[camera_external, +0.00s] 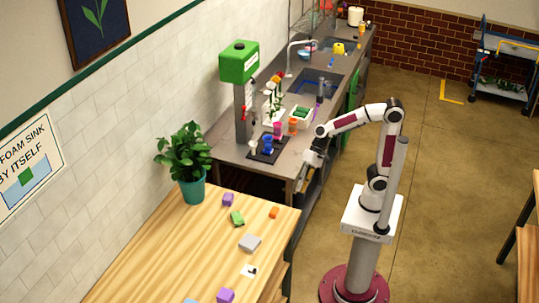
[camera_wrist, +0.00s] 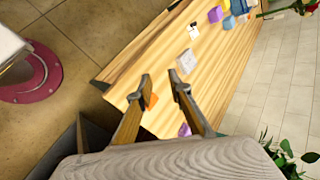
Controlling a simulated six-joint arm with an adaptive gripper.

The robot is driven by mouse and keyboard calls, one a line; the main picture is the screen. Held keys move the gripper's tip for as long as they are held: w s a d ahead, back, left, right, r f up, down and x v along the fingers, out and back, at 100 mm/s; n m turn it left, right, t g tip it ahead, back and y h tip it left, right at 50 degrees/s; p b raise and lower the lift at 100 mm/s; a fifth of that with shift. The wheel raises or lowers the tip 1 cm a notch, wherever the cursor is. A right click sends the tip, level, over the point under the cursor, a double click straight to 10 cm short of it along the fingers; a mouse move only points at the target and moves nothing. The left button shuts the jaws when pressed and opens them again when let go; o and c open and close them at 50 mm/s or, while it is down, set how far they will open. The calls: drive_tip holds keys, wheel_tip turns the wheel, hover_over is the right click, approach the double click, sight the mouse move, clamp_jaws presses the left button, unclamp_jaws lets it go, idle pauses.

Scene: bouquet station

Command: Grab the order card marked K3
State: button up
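A small white card (camera_external: 248,270) with a dark mark lies on the wooden table, between a grey block and a purple block. It also shows near the top of the wrist view (camera_wrist: 194,31). Its marking is too small to read, so I cannot tell if it says K3. My gripper (camera_external: 301,186) hangs beyond the table's far right corner, pointing down, well away from the card. In the wrist view my gripper (camera_wrist: 160,82) has its two fingers apart with nothing held. An orange block (camera_wrist: 152,101) shows past the left finger, on the table below.
The wooden table (camera_external: 145,265) also holds a grey block (camera_external: 250,243), a green block (camera_external: 237,218), purple blocks (camera_external: 226,295) and a potted plant (camera_external: 186,160). A metal counter (camera_external: 236,151) with a green-topped dispenser (camera_external: 239,62) stands behind. Table surface around the card is mostly clear.

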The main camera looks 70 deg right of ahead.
drive_tip(key=w+a+f+m+g+y, duration=0.1)
drive_tip(key=w+a+f+m+y, duration=0.15)
drive_tip(key=a, duration=0.65)
drive_tip(key=w+a+f+m+g+y, duration=0.1)
drive_tip(key=w+a+f+m, duration=0.2)
drive_tip(key=a, duration=0.6)
drive_tip(key=m+t+y, duration=0.1)
drive_tip(key=m+y, duration=0.1)
drive_tip(key=m, duration=0.6)
approach(254, 270)
drive_tip(key=shift+x, duration=1.05)
drive_tip(key=shift+x, duration=1.3)
drive_tip(key=shift+f, duration=0.1)
drive_tip(key=shift+x, duration=2.5)
drive_tip(key=shift+f, duration=0.15)
clamp_jaws()
